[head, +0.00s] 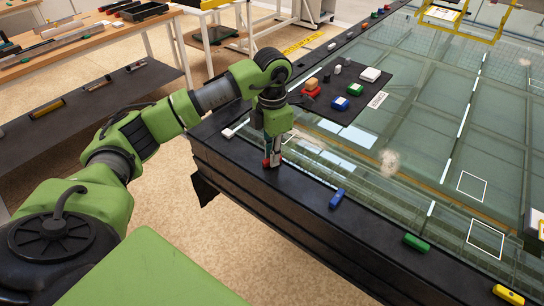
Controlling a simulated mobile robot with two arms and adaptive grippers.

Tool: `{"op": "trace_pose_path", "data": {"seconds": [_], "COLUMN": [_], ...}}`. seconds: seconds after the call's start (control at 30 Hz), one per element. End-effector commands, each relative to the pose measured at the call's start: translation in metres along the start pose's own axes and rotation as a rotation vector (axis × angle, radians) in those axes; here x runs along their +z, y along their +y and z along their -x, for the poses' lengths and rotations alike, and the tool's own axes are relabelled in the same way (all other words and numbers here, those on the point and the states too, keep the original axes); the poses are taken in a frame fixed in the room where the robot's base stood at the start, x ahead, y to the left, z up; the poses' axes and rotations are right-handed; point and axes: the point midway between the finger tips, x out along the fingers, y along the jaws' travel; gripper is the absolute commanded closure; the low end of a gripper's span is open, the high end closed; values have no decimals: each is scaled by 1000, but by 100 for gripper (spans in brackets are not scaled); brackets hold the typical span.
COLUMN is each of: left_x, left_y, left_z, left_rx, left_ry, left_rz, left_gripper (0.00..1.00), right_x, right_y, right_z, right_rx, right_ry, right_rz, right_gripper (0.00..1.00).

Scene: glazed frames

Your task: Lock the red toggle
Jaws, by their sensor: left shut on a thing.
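The red toggle (266,163) is on the black frame edge (300,188) of the glazed table, and only a small red part shows at my fingertips. My left gripper (273,159) points down over it and is shut on it. The fingers hide most of the toggle, so I cannot tell how it is turned. My right gripper is not in view.
Along the same edge are a white toggle (228,133), a blue toggle (337,198), a green toggle (416,242) and a yellow toggle (508,295). A dark mat (345,108) with several small blocks lies on the glass behind my gripper. Workbenches stand at left.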

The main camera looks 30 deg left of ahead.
Motion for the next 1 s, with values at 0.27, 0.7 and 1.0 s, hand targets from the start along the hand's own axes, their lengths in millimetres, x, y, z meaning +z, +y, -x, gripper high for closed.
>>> {"op": "trace_pose_path", "data": {"seconds": [0.27,0.7,1.0], "left_x": [1,1,1], "left_y": [0,1,1], "left_z": [0,1,1], "left_rx": [1,1,1], "left_ry": [-3,-3,-4], "left_rz": [232,436,462], "left_gripper": [100,100,100], "right_x": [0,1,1], "right_y": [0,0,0], "right_z": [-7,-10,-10], "right_rx": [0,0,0], "right_ry": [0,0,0], "right_rz": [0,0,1], "right_gripper": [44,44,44]}}
